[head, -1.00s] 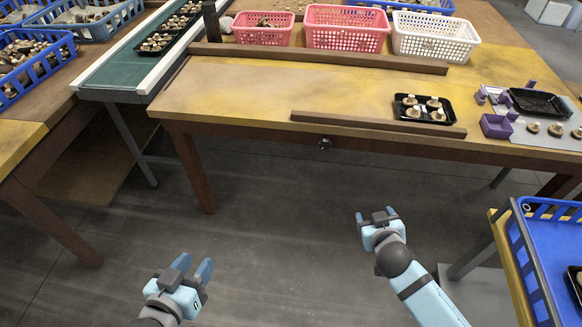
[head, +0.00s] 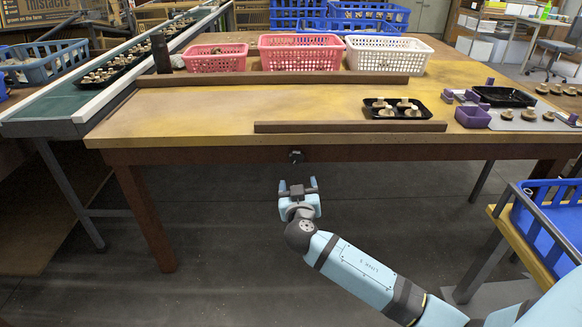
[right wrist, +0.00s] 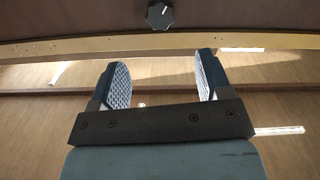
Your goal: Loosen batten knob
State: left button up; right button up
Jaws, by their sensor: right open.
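The batten knob (head: 295,155) is a small black knob on the front edge of the wooden table, below the front batten (head: 350,127). In the right wrist view the knob (right wrist: 160,15) is round and dark with a white pointer mark, at the top middle, beyond the fingertips. My right gripper (head: 298,183) is just below and in front of the knob in the head view, apart from it. In the right wrist view its two fingers (right wrist: 160,75) are spread with nothing between them. My left gripper is out of view.
A black tray with several mushrooms (head: 382,116) sits behind the front batten. A rear batten (head: 270,78) runs before pink and white baskets (head: 388,67). A conveyor (head: 62,104) stands left, and a blue crate (head: 545,225) stands at lower right. The floor before the table is clear.

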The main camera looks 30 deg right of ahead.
aim_at(297, 159)
jog(key=b+x, duration=0.3)
jog(key=x, duration=0.8)
jog(key=shift+a+f, duration=0.1)
jog(key=shift+w, duration=0.2)
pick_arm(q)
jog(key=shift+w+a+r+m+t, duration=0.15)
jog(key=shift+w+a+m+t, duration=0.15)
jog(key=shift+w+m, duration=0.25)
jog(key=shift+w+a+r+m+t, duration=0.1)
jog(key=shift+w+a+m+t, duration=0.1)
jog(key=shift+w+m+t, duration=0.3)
pick_arm(e)
jog(key=shift+w+d, duration=0.1)
jog(key=shift+d, duration=0.1)
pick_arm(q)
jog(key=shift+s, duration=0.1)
pick_arm(e)
jog(key=shift+c, duration=0.2)
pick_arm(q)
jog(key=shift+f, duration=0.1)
pick_arm(e)
jog(key=c, duration=0.9)
